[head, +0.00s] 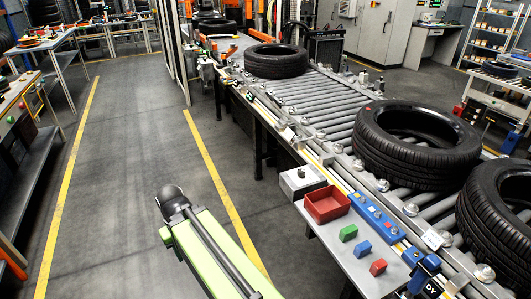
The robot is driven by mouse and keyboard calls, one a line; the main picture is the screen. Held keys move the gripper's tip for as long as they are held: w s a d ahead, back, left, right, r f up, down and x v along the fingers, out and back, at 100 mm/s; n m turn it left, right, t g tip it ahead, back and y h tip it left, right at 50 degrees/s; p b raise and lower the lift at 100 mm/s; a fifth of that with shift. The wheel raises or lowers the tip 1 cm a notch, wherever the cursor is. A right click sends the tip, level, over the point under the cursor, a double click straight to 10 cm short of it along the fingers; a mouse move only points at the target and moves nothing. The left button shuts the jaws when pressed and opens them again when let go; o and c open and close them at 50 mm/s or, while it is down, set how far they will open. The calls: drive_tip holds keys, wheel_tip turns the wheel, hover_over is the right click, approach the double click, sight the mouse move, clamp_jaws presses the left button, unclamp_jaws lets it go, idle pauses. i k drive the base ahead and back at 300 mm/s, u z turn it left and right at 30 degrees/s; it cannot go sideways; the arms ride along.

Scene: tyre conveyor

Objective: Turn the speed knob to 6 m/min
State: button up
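A small grey-white box (303,185) stands at the near-left edge of the conveyor, on the end of a side shelf. A dark knob (301,173) shows on its top face. I take this for the speed knob; its pointer and any scale marks are too small to read. My green arm (215,250) reaches in from the bottom of the picture, left of the box and apart from it. A dark rounded joint shows at its far end. My gripper is not in view.
A red tray (327,204) and green (348,232), blue (363,249) and red (378,267) blocks lie on the side shelf (345,262). A blue button panel (378,220) runs beside the roller conveyor (310,100), which carries tyres (418,165). The floor (130,150) at left is clear.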

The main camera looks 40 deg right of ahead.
sight(301, 171)
drive_tip(key=z, duration=0.1)
drive_tip(key=i, duration=1.45)
drive_tip(key=z, duration=0.35)
